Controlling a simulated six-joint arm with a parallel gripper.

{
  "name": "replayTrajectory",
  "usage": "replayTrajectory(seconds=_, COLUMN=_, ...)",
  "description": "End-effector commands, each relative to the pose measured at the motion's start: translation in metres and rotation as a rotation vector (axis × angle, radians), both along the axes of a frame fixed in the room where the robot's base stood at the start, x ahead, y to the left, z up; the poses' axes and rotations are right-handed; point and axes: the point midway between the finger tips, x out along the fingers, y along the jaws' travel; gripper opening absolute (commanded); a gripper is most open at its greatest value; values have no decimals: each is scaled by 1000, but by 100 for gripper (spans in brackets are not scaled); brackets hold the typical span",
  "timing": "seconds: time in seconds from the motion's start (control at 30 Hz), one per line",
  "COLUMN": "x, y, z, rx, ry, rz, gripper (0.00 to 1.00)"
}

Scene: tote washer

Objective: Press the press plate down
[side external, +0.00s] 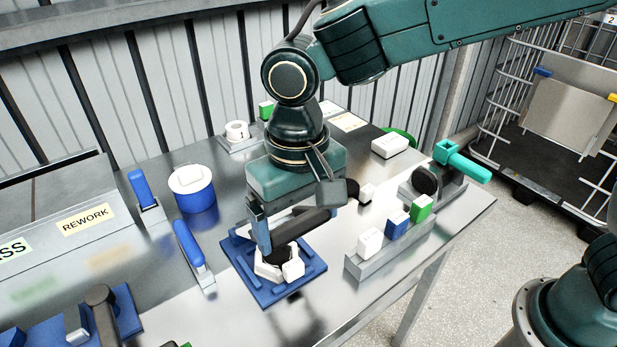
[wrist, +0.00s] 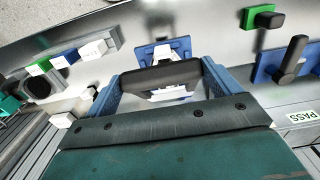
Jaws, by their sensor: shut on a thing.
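My gripper (side external: 284,236) points down at a blue base plate (side external: 260,291) in the side external view. It is shut on a dark bar (wrist: 160,75), which spans between its two blue-grey fingers in the wrist view. I cannot tell for certain whether this bar is the press plate. White parts (side external: 270,270) sit below it on the blue base plate, which also shows in the wrist view (wrist: 147,53). My gripper and the bar partly hide the white parts, and I cannot tell whether the bar touches them.
To the right stands a grey rack (side external: 395,252) with white, blue and green blocks. Left are a blue-handled lever (side external: 190,243) and a blue-and-white round container (side external: 193,190). A second blue fixture (side external: 128,310) lies front left. The table's right edge (side external: 470,225) is near the rack.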

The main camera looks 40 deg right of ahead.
Motion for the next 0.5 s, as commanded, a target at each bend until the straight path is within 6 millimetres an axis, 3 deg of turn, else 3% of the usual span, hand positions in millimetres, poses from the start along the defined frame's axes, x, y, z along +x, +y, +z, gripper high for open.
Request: replayTrajectory(seconds=0.5, x=-21, y=0, z=-25, rx=-2, ry=-133, rz=2, gripper=48)
